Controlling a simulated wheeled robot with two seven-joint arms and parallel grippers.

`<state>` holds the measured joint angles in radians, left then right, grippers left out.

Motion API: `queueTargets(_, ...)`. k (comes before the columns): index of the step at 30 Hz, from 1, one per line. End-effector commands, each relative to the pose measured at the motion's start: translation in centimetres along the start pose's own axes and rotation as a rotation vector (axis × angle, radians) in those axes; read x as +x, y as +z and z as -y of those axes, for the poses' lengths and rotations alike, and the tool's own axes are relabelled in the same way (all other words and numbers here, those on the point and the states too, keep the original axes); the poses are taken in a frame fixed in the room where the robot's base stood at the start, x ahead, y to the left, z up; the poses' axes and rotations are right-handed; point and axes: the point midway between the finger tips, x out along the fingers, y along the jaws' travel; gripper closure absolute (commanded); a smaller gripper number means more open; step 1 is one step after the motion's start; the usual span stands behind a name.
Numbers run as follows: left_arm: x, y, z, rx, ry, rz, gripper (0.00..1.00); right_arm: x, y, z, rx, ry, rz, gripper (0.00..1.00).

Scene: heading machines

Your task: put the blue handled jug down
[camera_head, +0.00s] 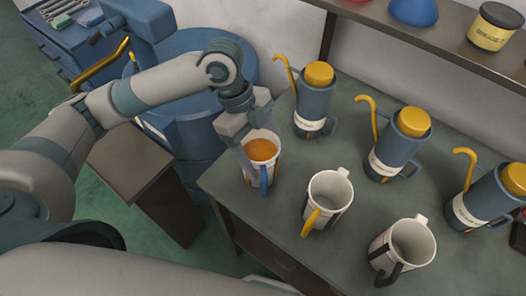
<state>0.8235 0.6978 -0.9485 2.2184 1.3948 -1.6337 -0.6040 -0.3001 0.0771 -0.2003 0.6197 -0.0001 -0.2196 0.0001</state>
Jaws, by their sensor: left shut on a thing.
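The blue handled jug (262,152) is a white mug-shaped vessel with a blue handle and orange contents. It is upright at the left corner of the grey-green table (285,245). My left gripper (248,150) comes down from above and is shut on the jug's left side at the rim. Whether the jug's base touches the table I cannot tell. My right gripper is not in view.
A white jug with a yellow handle (330,187) and one with a black handle (411,240) stand to the right. Several blue-grey oil cans with yellow caps (313,100) line the back. A shelf (440,40) runs above. A blue drum (190,120) stands left.

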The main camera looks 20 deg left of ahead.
Motion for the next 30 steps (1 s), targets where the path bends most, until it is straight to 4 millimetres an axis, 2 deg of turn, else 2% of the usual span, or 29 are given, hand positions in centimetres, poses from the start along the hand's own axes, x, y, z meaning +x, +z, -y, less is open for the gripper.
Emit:
queueTargets(5, 0.1, 0.1, 0.0, 0.000, 0.000, 0.000, 0.61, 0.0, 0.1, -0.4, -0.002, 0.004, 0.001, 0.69)
queueTargets(6, 0.2, 0.1, 0.0, -0.001, 0.000, 0.000, 0.29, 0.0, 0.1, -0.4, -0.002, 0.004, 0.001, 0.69)
queueTargets(8, 0.2, 0.1, 0.0, 0.000, 0.000, 0.000, 0.14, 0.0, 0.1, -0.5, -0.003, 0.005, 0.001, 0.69)
queueTargets(9, 0.2, 0.1, 0.0, -0.001, 0.000, 0.000, 0.12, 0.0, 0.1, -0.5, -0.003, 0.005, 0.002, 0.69)
queueTargets(22, -0.3, 0.0, 0.0, 0.000, -0.001, 0.000, 0.12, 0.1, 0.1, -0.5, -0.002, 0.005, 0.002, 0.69)
queueTargets(26, -1.4, 0.0, 0.1, 0.000, -0.003, 0.000, 0.12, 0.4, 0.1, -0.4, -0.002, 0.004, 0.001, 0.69)
queueTargets(30, -3.4, 0.1, 0.1, 0.000, -0.005, 0.002, 0.12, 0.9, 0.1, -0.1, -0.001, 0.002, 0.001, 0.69)
